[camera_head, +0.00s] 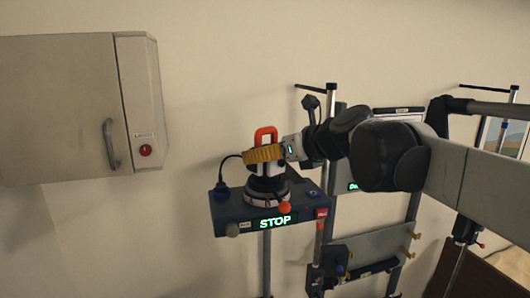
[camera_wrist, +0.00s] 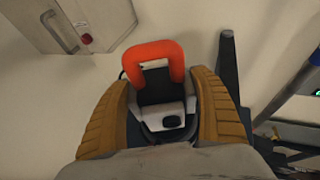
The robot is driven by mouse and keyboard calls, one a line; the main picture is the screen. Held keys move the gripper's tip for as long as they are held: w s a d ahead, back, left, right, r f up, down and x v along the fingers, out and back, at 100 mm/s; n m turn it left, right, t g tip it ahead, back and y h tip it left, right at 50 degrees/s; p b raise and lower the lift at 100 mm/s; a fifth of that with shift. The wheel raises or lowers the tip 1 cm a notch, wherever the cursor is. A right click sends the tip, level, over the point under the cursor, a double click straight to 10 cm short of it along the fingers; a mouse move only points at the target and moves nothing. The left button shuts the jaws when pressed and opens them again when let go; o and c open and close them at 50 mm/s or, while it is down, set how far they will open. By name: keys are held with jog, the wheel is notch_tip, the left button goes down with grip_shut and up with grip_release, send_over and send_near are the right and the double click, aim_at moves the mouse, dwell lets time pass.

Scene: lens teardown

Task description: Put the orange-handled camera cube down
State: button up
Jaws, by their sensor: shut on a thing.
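The camera cube has an orange loop handle (camera_head: 266,134) on top. My gripper (camera_head: 264,154) is shut around it from the right in the head view, its yellow ribbed fingers below the loop. The cube is above a round black and white mount (camera_head: 267,188) on a dark blue box (camera_head: 232,214) with a green STOP display; I cannot tell whether it rests on it. In the wrist view the orange handle (camera_wrist: 152,58) stands between the two fingers of my gripper (camera_wrist: 158,95), with a grey and black body below it. The fingers hide the cube's sides.
A beige wall cabinet (camera_head: 60,110) with a handle and red knob is at left. Dark posts and a rack (camera_head: 375,250) with brass knobs stand at right, close to my arm. Bare wall lies between cabinet and box.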

jog(key=shift+f, duration=0.2)
jog(key=o, duration=1.4)
jog(key=shift+o, duration=0.2)
